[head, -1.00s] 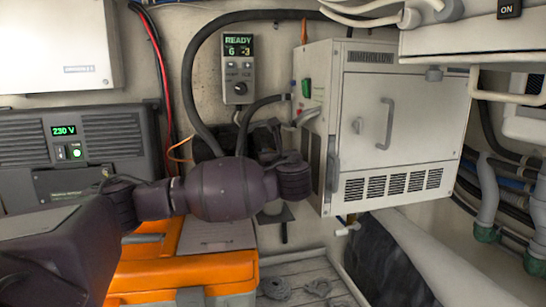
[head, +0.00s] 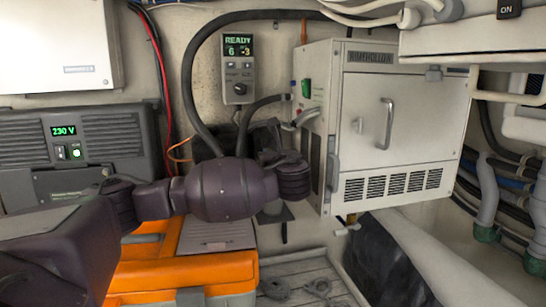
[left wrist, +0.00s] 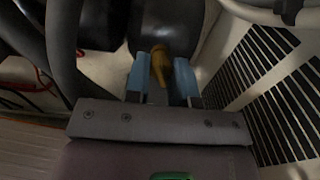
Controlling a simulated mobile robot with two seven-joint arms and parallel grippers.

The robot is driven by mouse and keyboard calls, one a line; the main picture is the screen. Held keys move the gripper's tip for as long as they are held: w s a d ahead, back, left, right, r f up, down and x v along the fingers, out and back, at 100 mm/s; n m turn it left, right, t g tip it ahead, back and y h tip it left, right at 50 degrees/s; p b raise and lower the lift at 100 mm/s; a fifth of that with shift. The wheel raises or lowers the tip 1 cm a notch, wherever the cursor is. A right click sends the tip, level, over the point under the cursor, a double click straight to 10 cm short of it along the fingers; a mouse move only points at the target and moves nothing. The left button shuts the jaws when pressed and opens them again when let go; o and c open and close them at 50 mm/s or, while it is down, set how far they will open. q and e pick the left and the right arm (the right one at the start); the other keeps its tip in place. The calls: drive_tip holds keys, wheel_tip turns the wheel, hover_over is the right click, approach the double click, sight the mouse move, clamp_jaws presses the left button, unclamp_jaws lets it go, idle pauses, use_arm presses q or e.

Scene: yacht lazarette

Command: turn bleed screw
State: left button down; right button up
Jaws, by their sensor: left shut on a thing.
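The bleed screw (left wrist: 160,66), a small brass-yellow piece, stands out in front of a dark rounded body in the left wrist view. My left gripper (left wrist: 161,82) has its two blue fingers on either side of it and is shut on it. In the head view my dark left arm (head: 225,190) reaches across from the left to the left side of the white boxed unit (head: 395,130). The fingertips and the screw are hidden there behind my wrist. My right gripper is not in view.
A control panel (head: 238,68) reading READY hangs on the back wall. Thick black hoses (head: 189,90) run close to my left gripper. An orange case (head: 185,268) lies below my arm. A grey inverter (head: 78,148) showing 230 V stands at the left.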

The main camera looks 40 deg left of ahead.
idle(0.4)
use_arm(q)
drive_tip(key=c, duration=1)
unclamp_jaws()
drive_tip(key=shift+s+d, duration=0.1)
drive_tip(key=shift+v, duration=5.3)
